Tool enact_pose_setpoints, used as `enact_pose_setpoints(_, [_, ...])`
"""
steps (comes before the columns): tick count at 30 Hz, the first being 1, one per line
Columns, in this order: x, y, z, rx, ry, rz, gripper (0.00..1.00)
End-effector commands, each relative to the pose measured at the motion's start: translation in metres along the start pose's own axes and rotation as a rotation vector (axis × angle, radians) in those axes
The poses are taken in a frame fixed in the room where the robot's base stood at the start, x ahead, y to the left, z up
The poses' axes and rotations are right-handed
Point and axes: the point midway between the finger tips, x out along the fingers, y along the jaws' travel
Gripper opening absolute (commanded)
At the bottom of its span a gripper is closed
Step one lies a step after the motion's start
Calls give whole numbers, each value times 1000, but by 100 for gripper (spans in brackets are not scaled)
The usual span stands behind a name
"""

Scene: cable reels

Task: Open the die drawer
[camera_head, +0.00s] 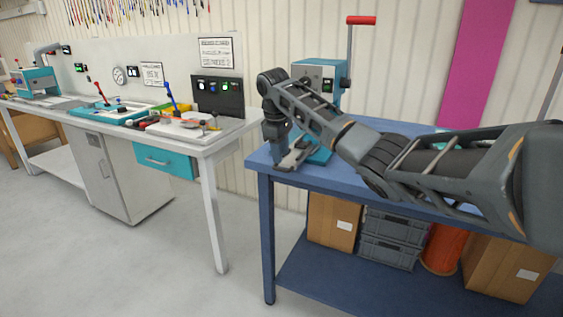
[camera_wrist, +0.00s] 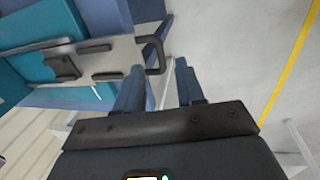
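A crimping press (camera_head: 320,72) with a grey front, teal body and red-handled lever stands on the blue bench. At its base a flat grey drawer-like slide (camera_head: 297,154) sticks out. In the wrist view this slide (camera_wrist: 100,62) is a pale metal plate with a dark block on it and a black U-shaped handle (camera_wrist: 161,58) at its end. My gripper (camera_head: 279,158) points down at the slide's end. In the wrist view my gripper (camera_wrist: 159,68) is open, its two blue-grey fingers apart, with the handle's bar showing between them. I cannot tell whether they touch it.
A white bench (camera_head: 212,195) with a teal drawer (camera_head: 165,161) and tools stands to the left, across a floor gap. Boxes, grey crates (camera_head: 388,252) and an orange reel (camera_head: 443,249) sit on the blue bench's lower shelf. Open floor lies in front.

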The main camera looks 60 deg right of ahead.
Motion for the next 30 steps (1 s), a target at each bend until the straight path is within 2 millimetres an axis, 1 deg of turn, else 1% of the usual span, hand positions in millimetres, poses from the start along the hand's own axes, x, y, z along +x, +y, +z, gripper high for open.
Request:
enact_pose_setpoints(1, [-8,0,-1,0,3,2,38])
enact_pose_setpoints(3, [-16,0,-1,0,2,2,38])
enact_pose_setpoints(6, [-23,0,-1,0,1,1,38])
enact_pose_setpoints(9, [-26,0,0,0,1,1,38])
enact_pose_setpoints(26, [-26,0,0,0,1,0,38])
enact_pose_setpoints(29, [-19,-11,-7,-7,18,-7,38])
enact_pose_setpoints(30, [-12,-20,-12,-13,35,-13,38])
